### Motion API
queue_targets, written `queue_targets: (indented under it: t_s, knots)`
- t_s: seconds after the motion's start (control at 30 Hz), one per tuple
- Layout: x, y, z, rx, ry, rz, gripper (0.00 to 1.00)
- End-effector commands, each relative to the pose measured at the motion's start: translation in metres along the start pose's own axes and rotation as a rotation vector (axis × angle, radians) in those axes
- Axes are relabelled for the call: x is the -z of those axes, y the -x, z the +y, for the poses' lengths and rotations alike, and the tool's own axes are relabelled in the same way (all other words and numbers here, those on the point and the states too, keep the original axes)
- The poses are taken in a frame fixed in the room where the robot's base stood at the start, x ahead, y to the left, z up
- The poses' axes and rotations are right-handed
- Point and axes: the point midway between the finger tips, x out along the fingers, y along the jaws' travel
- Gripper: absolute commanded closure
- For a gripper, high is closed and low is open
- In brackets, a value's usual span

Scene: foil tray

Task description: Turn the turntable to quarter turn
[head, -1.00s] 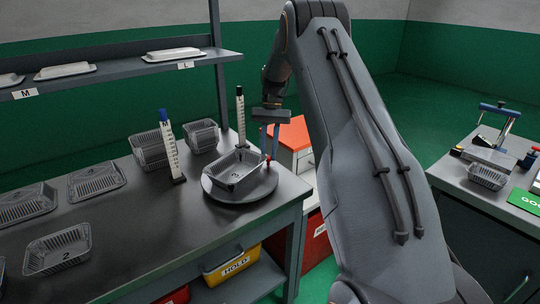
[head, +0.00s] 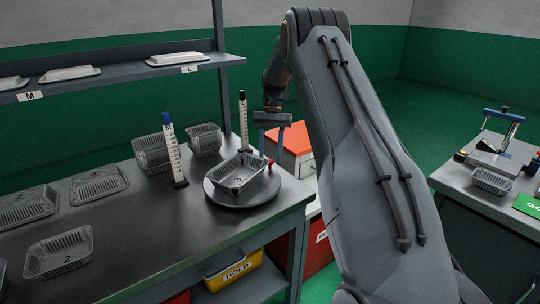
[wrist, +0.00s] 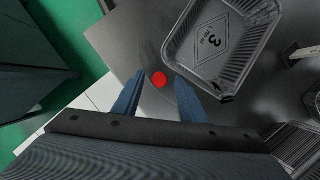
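The round grey turntable (head: 262,194) sits at the right end of the bench. A small red knob (head: 270,163) is at the turntable's edge, right of the tray. My gripper (head: 272,153) points down over that edge. In the wrist view its two blue fingers are apart, and the red knob (wrist: 158,79) shows between and just beyond the fingertips. Nothing is held. I cannot tell whether a finger touches the knob.
A marker post with a blue top (head: 174,150) and one with a black top (head: 243,120) stand near the turntable. Several foil trays, such as tray 2 (head: 60,252), lie along the bench. A shelf (head: 130,72) runs behind. A second table (head: 460,185) stands right.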

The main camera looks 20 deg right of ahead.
Motion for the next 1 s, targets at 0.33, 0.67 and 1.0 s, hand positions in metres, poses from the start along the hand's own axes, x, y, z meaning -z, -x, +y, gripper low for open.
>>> queue_targets:
  t_s: [0.33, 0.67, 1.0]
  knots:
    - [0.002, 0.017, 0.000, 0.001, -0.001, 0.004, 0.62]
    - [0.002, 0.067, -0.001, 0.001, 0.000, 0.003, 0.62]
    - [0.000, 0.078, 0.000, 0.000, 0.000, 0.000, 0.62]
